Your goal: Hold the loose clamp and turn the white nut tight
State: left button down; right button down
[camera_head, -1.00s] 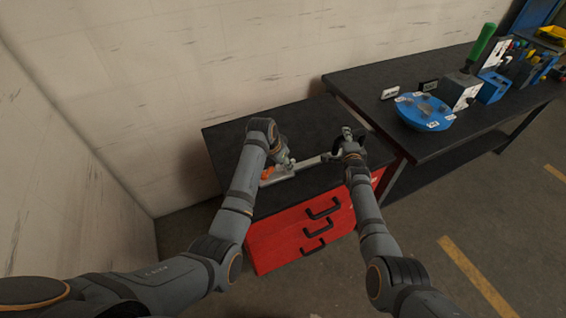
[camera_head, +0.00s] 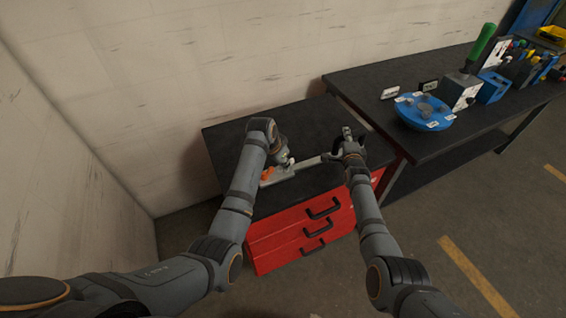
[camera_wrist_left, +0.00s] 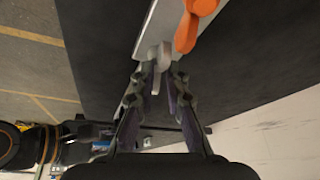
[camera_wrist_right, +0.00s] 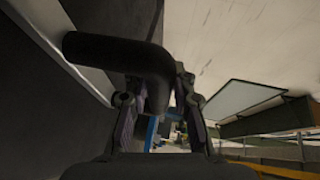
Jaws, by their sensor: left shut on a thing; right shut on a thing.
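A long pale metal bar (camera_head: 308,163) lies on the black top of the red cabinet. An orange lever-like part (camera_head: 268,174) sits at its left end and also shows in the left wrist view (camera_wrist_left: 188,32). My left gripper (camera_head: 287,163) points down at that end. In the left wrist view its fingers are shut on a small pale part (camera_wrist_left: 161,58), which looks like the white nut. My right gripper (camera_head: 338,153) is at the bar's right end, shut on a black bent handle (camera_wrist_right: 120,55). I cannot tell which part is the loose clamp.
The red drawer cabinet (camera_head: 300,235) stands below, with black handles on its front. A black workbench (camera_head: 390,82) to the right carries a blue round fixture (camera_head: 424,112) and several tools. The cabinet top behind the bar is clear. A wall stands behind.

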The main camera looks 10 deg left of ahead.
pick_arm(q)
jog(key=shift+f, duration=0.1)
dwell(0.7)
jog(key=c, duration=1.3)
grip_release()
jog(key=v, duration=1.2)
jog(key=shift+w+a, duration=0.1)
jog(key=w+f, duration=0.1)
jog(key=f, duration=0.2)
jog(key=w+d+f+m, duration=0.1)
jog(key=f, duration=0.3)
jog(key=w+d+f+m, duration=0.1)
jog(key=w+f, duration=0.1)
jog(key=f, duration=0.2)
jog(key=shift+d+g+h, duration=0.1)
jog(key=shift+g+h, duration=0.3)
